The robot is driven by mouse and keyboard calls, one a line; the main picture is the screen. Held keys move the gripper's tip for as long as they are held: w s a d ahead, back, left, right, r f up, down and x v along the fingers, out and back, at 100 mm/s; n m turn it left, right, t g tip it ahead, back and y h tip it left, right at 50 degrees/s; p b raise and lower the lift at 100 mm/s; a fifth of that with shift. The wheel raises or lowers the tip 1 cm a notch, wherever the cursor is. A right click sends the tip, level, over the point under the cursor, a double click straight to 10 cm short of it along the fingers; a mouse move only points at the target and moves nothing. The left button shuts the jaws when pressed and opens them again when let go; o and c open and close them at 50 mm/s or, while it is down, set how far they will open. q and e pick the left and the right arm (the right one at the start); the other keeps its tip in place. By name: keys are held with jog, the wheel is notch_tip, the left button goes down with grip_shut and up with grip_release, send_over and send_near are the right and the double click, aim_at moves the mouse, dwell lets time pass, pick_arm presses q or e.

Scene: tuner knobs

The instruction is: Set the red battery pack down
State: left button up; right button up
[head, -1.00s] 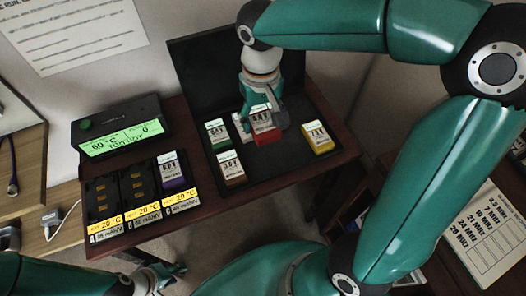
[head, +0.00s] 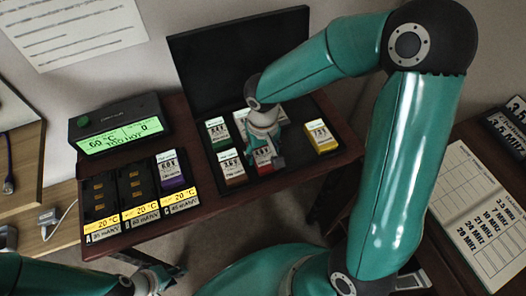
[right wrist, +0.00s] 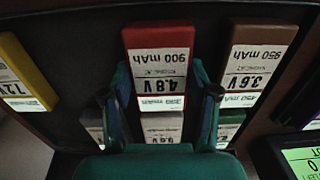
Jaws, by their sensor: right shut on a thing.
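The red battery pack (head: 263,158) is in the open black case, in the row nearer me, to the right of the brown pack (head: 232,166). My right gripper (head: 274,152) is shut on it, and the gripper partly hides it in the head view. In the right wrist view the red pack (right wrist: 160,62) lies between the two fingers (right wrist: 161,105), its label marked 4.8 V and 900 mAh. I cannot tell whether its underside touches the case floor. My left gripper (head: 160,279) is open and empty at the bottom, in front of the table.
The case (head: 293,176) also holds a green pack (head: 218,132), a yellow pack (head: 321,136) and grey packs (right wrist: 162,128) behind the red one. The charger at left holds a purple pack (head: 172,175) beside two empty bays (head: 134,181). A green-lit display (head: 122,137) stands behind.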

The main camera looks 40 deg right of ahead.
aim_at(263, 154)
jog(key=o, duration=1.3)
jog(key=shift+c, duration=0.2)
jog(key=shift+r, duration=0.4)
notch_tip(263, 154, up, 11)
jog(key=p, duration=0.1)
jog(key=shift+r, duration=0.2)
